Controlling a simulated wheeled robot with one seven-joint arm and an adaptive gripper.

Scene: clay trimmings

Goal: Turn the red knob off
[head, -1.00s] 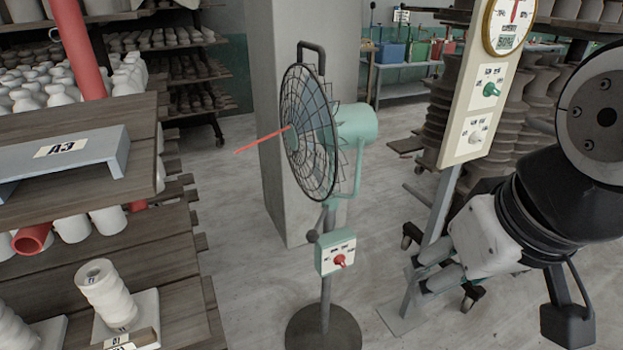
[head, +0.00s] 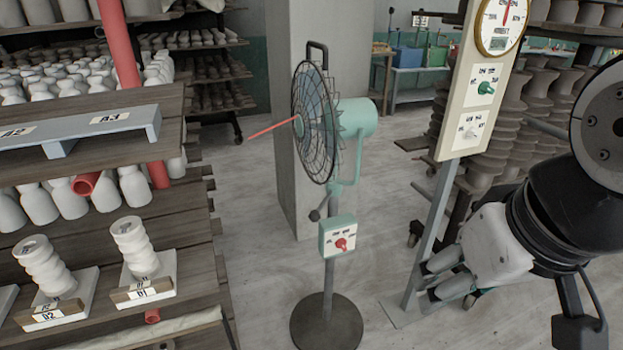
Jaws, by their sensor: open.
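The red knob (head: 341,244) sits on the front of a small pale-green control box (head: 326,239) on the stand of a floor fan. The white plate around the knob carries marks too small to read. The fan (head: 314,122) has a dark wire cage, a green motor housing and a round dark base. A red streamer (head: 273,129) stands out to the left from the cage. My gripper (head: 436,277) is at the lower right, open and empty, its fingers pointing left. In the picture it is right of the red knob and apart from it.
A cream panel (head: 472,145) on a post holds a gauge, a green knob (head: 486,88) and a white knob (head: 471,133). Shelves (head: 195,262) with white pottery stand at the left. A grey pillar (head: 291,40) is behind the fan. Bare floor (head: 262,290) lies around the fan base.

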